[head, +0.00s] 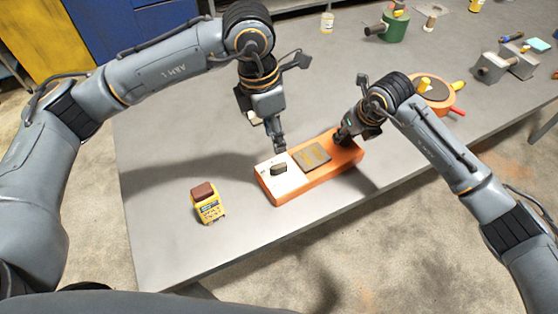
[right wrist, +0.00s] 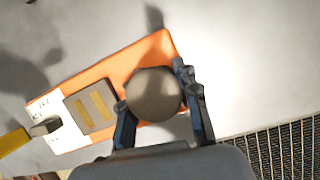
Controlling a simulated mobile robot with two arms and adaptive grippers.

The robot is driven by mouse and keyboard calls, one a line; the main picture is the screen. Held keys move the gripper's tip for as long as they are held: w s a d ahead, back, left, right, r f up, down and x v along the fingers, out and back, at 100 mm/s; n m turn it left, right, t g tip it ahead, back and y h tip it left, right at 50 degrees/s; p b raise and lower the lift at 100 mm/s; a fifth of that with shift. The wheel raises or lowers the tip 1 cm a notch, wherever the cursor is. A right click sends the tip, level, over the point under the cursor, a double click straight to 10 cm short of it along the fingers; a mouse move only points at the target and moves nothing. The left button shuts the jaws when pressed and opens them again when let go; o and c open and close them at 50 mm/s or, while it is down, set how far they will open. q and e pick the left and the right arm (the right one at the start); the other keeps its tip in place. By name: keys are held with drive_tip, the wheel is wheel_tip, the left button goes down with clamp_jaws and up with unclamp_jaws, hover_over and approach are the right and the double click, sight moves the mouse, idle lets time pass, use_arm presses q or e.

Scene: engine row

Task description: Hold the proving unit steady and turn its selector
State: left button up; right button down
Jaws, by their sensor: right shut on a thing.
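The orange proving unit (head: 320,180) lies on the grey bench, its long side slanting up to the right. Its white panel at the left end carries a dark selector (head: 278,169), also visible in the right wrist view (right wrist: 45,127). A grey plate with yellow strips (head: 311,156) sits mid-unit.
A yellow meter with a brown top (head: 208,204) stands left of the unit. A round orange item with a yellow handle (head: 430,95) lies behind my right arm. A green motor-like part (head: 391,26) and grey blocks (head: 492,68) are farther back. The bench's front edge is near the unit.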

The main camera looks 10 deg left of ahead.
sight(280, 165)
use_arm(q)
drive_tip(key=shift+y, duration=0.8)
drive_tip(key=f, duration=0.7)
drive_tip(key=d+f, duration=0.1)
drive_tip(key=f, duration=0.3)
drive_tip(key=shift+w+f, duration=0.15)
drive_tip(key=shift+w, duration=0.25)
clamp_jaws()
